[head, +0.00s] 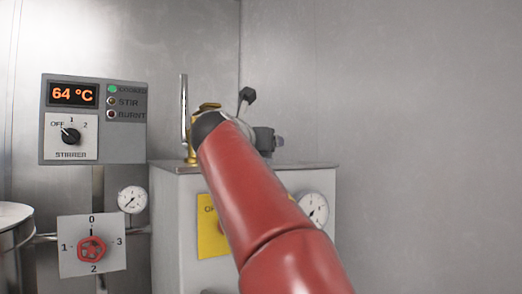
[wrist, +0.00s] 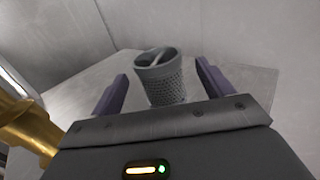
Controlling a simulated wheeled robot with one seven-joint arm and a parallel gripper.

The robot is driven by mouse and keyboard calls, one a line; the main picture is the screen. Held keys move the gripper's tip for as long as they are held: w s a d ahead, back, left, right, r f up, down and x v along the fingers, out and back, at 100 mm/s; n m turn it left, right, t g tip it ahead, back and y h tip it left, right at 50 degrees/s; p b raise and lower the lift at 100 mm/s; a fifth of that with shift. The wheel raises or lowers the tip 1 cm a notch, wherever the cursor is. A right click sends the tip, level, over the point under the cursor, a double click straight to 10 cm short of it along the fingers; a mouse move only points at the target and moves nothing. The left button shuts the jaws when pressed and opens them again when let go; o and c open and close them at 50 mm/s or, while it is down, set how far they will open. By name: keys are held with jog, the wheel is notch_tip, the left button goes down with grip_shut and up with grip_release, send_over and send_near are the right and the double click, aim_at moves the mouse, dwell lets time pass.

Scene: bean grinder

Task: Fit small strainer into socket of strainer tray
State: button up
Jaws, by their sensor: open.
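The small strainer (wrist: 165,88), a grey mesh cup with a slanted bar across its open top, stands on a flat metal surface in the wrist view. My gripper (wrist: 161,70) is open, with one purple finger on each side of the strainer. Gaps show between both fingers and the strainer, and it is not gripped. In the head view my red arm reaches over the grey cabinet and hides most of the gripper and the strainer. I cannot make out the strainer tray or its socket in either view.
The grey cabinet (head: 177,210) carries a brass fitting (head: 192,150) with an upright metal lever (head: 184,105), left of my arm. A control panel (head: 93,120) reading 64 °C and a red valve knob (head: 91,248) are further left. Walls close off the cabinet's back.

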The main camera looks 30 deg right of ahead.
jog(key=c, duration=1.2)
jog(key=shift+o, duration=0.2)
jog(key=shift+r+p, duration=0.6)
jog(key=shift+r, duration=0.7)
jog(key=b+v, duration=0.1)
jog(key=v, duration=1.7)
jog(key=shift+r+b, duration=0.3)
jog(key=shift+r, duration=0.2)
